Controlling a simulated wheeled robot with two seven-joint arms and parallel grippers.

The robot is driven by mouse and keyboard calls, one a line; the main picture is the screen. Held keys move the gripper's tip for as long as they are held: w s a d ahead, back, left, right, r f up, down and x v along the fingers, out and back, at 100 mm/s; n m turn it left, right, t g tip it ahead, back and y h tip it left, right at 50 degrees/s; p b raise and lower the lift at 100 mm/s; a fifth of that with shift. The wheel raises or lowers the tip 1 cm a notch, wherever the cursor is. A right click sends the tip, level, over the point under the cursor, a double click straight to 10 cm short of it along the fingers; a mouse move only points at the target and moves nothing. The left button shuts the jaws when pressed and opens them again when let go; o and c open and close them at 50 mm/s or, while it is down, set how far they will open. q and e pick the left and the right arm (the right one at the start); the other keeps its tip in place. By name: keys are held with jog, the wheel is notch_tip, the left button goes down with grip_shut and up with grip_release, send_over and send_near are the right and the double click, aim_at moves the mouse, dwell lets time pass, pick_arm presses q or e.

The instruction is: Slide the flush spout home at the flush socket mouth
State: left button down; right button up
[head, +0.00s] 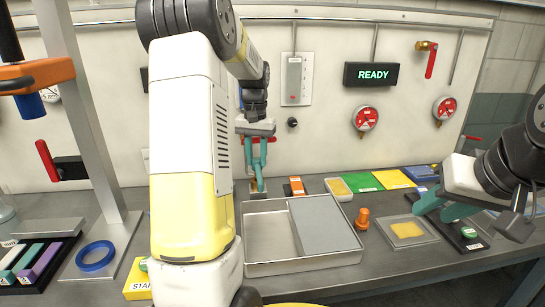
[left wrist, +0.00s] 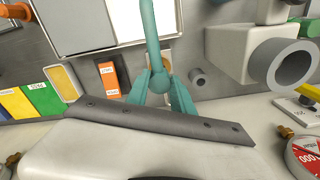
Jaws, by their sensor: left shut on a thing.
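My left gripper (head: 258,180), with teal fingers, points down behind the tray's left rear corner. In the left wrist view, my left gripper (left wrist: 157,84) is closed around the rounded end of a teal rod (left wrist: 150,25), probably the flush spout. The rod runs to the top edge of that view. A small copper-brown piece (left wrist: 168,63) shows beside the rod's end, mostly hidden. A short grey round socket (left wrist: 198,77) stands just right of the fingers, apart from them. I cannot tell which is the flush socket mouth. My right gripper (head: 446,205) is over the right of the bench; its jaw gap is unclear.
A metal tray (head: 270,268) with a grey panel lies in front. An orange part (head: 362,219) and a shallow square dish (head: 428,231) are to its right. A white block with a large grey ring (left wrist: 283,67) stands right in the left wrist view. The wall display (head: 373,75) reads READY.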

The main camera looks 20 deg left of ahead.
pick_arm(q)
jog(key=shift+f, duration=0.15)
jog(key=shift+f, duration=1.5)
jog(key=shift+f, duration=0.25)
jog(key=c, duration=1)
grip_release()
jog(key=shift+c, duration=0.2)
jog(key=shift+r, duration=0.1)
notch_tip(320, 180, up, 8)
jog(key=shift+f, duration=0.2)
